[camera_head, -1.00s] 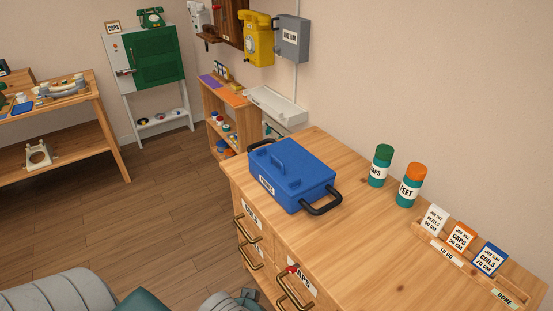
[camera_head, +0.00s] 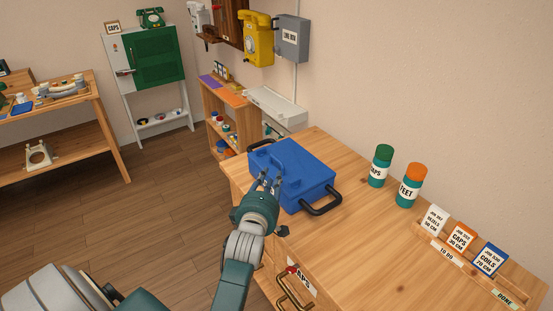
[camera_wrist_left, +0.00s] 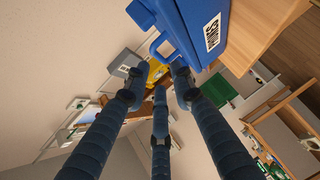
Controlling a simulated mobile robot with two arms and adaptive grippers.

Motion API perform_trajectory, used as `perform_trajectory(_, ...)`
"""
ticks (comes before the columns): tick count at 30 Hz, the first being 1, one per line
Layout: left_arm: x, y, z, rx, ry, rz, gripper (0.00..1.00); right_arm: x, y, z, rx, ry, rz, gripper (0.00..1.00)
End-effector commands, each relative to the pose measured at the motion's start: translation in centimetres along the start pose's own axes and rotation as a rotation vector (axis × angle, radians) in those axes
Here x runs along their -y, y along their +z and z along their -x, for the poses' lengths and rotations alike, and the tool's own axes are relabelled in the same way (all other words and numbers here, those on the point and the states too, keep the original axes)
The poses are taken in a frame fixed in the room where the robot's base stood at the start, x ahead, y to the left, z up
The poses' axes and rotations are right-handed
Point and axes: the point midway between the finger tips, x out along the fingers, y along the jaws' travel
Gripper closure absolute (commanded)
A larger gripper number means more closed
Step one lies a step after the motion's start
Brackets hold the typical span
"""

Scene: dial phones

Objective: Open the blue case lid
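The blue case (camera_head: 312,180) stands on the wooden cabinet top, its lid shut, with a black carry handle on each end. A raised blue grip (camera_head: 275,157) is on the lid. My left gripper (camera_head: 268,184) is at the case's near-left side, its fingers pointing toward the case and covering its front label. In the left wrist view, the three dark fingers (camera_wrist_left: 158,82) are spread with nothing between them. The case (camera_wrist_left: 180,22) and its white label show just beyond the tips there. Whether a fingertip touches the case is unclear. My right gripper is out of view.
Two teal jars, one green-capped (camera_head: 380,166) and one orange-capped (camera_head: 410,186), stand right of the case. A card rack (camera_head: 460,250) lies farther right. Drawer handles (camera_head: 292,290) project from the cabinet front near my arm.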

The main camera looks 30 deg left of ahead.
Motion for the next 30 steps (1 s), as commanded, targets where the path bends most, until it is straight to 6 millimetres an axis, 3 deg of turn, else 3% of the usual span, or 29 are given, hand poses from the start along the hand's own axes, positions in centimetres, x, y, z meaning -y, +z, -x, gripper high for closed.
perform_trajectory(5, -0.6, -0.3, -1.5, -0.010, 0.023, 0.040, 0.76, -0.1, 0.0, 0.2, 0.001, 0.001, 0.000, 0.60)
perform_trajectory(18, -0.8, -0.3, -9.2, -0.009, 0.021, 0.036, 0.76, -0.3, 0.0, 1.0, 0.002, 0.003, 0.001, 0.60)
perform_trajectory(24, -0.7, -0.3, -10.9, -0.008, 0.019, 0.037, 0.76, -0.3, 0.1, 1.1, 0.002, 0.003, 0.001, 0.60)
perform_trajectory(30, -0.7, -0.3, -11.1, -0.008, 0.020, 0.037, 0.76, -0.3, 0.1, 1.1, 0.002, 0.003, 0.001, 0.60)
